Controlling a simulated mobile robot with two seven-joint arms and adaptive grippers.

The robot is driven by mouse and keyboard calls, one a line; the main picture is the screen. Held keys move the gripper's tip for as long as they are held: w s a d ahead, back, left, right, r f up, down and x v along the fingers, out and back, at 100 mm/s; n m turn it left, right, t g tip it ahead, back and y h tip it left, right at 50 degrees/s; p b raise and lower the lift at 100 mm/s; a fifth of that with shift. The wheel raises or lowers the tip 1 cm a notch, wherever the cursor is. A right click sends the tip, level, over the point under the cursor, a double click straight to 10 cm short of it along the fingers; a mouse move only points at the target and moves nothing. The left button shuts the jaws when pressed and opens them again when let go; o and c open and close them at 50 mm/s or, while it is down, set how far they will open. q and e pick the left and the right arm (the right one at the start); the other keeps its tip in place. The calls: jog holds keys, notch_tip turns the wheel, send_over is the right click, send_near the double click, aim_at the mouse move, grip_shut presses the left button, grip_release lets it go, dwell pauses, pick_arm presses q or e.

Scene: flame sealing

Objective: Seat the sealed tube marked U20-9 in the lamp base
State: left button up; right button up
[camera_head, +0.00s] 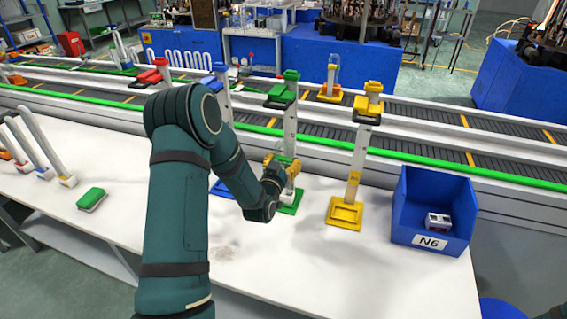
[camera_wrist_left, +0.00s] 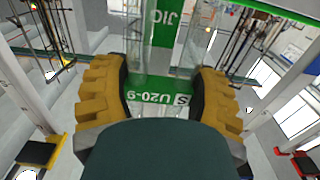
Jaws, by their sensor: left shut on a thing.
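My left gripper (camera_head: 283,164) is shut on a clear tube at the green stand, low over the table. In the left wrist view, the yellow finger pads (camera_wrist_left: 178,88) close on both sides of the tube, whose green label (camera_wrist_left: 160,99) reads U20-9. A small white piece (camera_head: 287,196), perhaps the lamp base, sits on the green foot (camera_head: 290,207) just below the gripper. The gripper and arm partly hide this spot, so I cannot tell whether tube and white piece touch. My right gripper is not in view.
A yellow stand (camera_head: 345,214) stands close to the right. A blue bin (camera_head: 405,225) marked N6 holds a small part (camera_head: 437,222). A green block (camera_head: 91,199) and several bent white tubes (camera_head: 42,150) are at the left. The front of the white table (camera_head: 330,270) is clear.

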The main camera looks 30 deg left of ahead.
pick_arm(q)
jog(key=shift+b, duration=0.75)
dwell(1.3)
jog(key=shift+f+b, duration=0.95)
jog(key=shift+b, duration=0.15)
dwell(1.3)
jog(key=o, duration=1.3)
jog(key=v, duration=1.2)
